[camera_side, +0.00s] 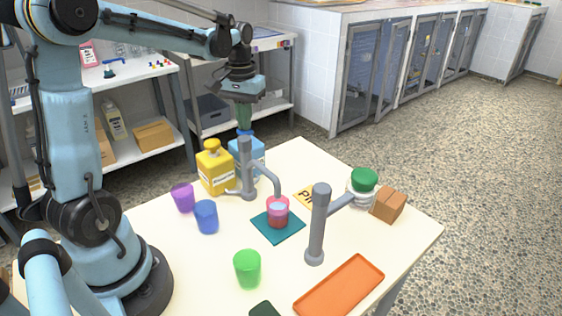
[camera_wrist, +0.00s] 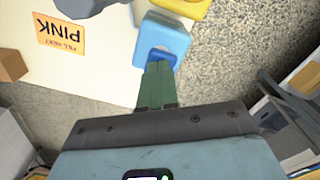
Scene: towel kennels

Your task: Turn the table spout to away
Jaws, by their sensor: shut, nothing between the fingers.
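Two grey spouts stand on the cream table (camera_side: 185,255). One spout (camera_side: 247,170) is at the back, its curved arm reaching right and down over a cup with pink contents (camera_side: 278,213) on a teal mat (camera_side: 262,229). The other spout (camera_side: 318,225) is nearer the front right, its arm pointing back right toward a green-lidded jar (camera_side: 363,185). My gripper (camera_side: 244,127), with green fingers, is shut and empty. It is above a blue dispenser (camera_side: 253,148) behind the back spout. In the wrist view the fingers (camera_wrist: 159,66) overlap the blue dispenser (camera_wrist: 165,35); contact is unclear.
A yellow dispenser (camera_side: 214,172) stands left of the back spout. Purple (camera_side: 183,197), blue (camera_side: 206,216) and green (camera_side: 247,267) cups, an orange tray (camera_side: 340,288) and a brown box (camera_side: 388,204) are around. A yellow card reading PINK (camera_wrist: 60,35) lies on the table.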

